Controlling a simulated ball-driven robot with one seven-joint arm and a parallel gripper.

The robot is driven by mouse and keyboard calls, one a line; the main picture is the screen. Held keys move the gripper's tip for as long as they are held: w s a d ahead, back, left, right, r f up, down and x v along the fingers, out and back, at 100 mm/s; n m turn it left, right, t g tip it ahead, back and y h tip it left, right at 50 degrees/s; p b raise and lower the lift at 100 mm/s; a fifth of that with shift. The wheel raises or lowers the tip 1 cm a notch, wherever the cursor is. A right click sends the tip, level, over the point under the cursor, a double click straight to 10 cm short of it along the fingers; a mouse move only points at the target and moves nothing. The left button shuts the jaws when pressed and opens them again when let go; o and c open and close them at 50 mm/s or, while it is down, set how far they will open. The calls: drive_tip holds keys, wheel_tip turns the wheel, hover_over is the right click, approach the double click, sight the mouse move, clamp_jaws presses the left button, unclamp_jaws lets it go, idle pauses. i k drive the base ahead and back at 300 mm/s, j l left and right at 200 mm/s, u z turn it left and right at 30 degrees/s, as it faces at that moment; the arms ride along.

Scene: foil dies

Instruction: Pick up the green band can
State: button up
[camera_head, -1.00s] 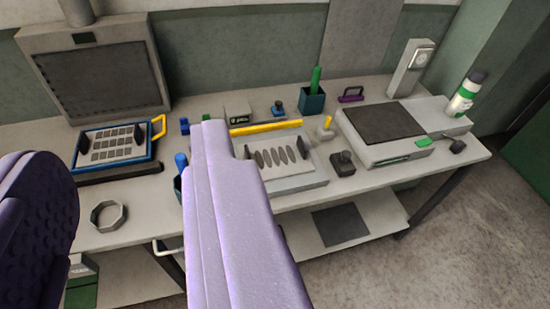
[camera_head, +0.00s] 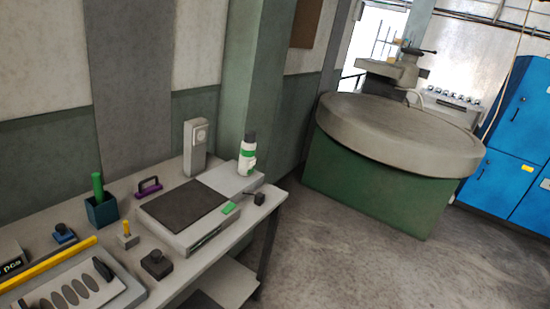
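The green band can (camera_head: 247,156) is a white bottle-like can with a dark cap and a green band. It stands upright on the light grey slab (camera_head: 228,179) at the right end of the workbench. Nothing covers it. My gripper does not show in the current view, so its state and its distance from the can are not visible.
A flat device with a dark top (camera_head: 185,206) lies left of the can, and a grey upright box (camera_head: 195,147) stands behind it. A large round table (camera_head: 400,130) and blue cabinets (camera_head: 515,140) stand beyond open floor (camera_head: 345,250).

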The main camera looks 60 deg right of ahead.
sight(246, 160)
drive_tip(key=z, duration=1.3)
drive_tip(key=i+l, duration=0.3)
drive_tip(key=i, duration=0.3)
drive_tip(key=i+l+u, duration=0.1)
drive_tip(key=i+l, duration=0.15)
drive_tip(key=i, duration=0.35)
drive_tip(key=i+l, duration=0.35)
drive_tip(key=i, duration=0.2)
drive_tip(key=i+l, duration=0.35)
drive_tip(key=i, duration=0.25)
drive_tip(key=i+l+u, duration=0.1)
drive_tip(key=i+l, duration=0.2)
drive_tip(key=i, duration=0.25)
drive_tip(key=i+l, duration=0.4)
drive_tip(key=i, duration=0.2)
